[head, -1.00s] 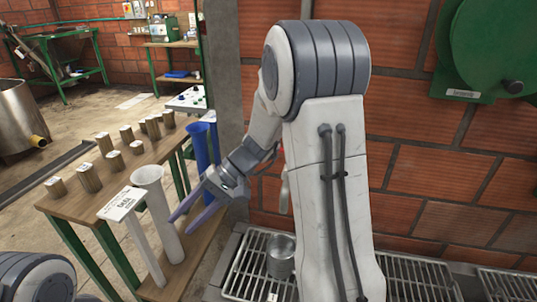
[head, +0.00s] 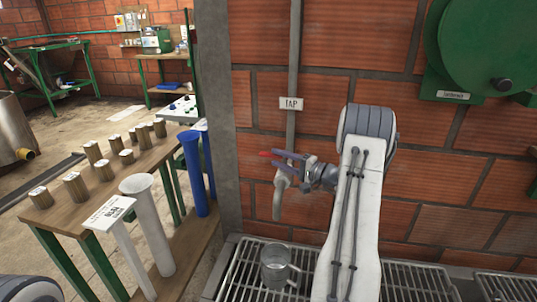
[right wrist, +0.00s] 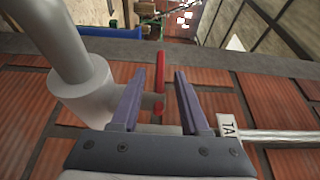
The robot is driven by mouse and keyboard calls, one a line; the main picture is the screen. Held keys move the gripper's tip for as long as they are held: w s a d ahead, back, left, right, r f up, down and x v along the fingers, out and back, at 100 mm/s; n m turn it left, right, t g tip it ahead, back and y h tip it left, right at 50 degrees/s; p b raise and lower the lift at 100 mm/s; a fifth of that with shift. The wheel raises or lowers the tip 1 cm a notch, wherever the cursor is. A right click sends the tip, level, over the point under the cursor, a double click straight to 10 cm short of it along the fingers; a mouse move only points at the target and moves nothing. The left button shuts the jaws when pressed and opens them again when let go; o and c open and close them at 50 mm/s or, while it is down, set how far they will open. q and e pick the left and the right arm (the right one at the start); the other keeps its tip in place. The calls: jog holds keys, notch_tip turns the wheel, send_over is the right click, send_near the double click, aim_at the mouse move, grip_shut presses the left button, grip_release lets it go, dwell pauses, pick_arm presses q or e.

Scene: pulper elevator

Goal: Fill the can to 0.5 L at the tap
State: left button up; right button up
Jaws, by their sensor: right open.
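The grey metal can (head: 277,268) with a side handle stands upright on the drain grate, below the tap's spout (head: 277,205). The water level inside cannot be made out. The tap has a red lever (head: 268,154). My right gripper (head: 276,163) is open at the tap. In the right wrist view the red lever (right wrist: 160,72) shows between its two spread fingers (right wrist: 159,70), with a gap on each side. The thick tap body (right wrist: 83,92) is to the left there. My left gripper is out of view.
A "TAP" sign (head: 291,103) hangs on the pipe above. The metal grate (head: 238,282) runs along the brick wall. Left are a wooden bench (head: 60,213) with several small cylinders, a white tube (head: 148,225) and a blue tube (head: 194,175).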

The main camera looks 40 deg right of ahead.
aim_at(269, 153)
jog(key=shift+p+x, duration=0.3)
jog(key=shift+x, duration=1.85)
grip_shut()
jog(key=shift+s+f, duration=0.1)
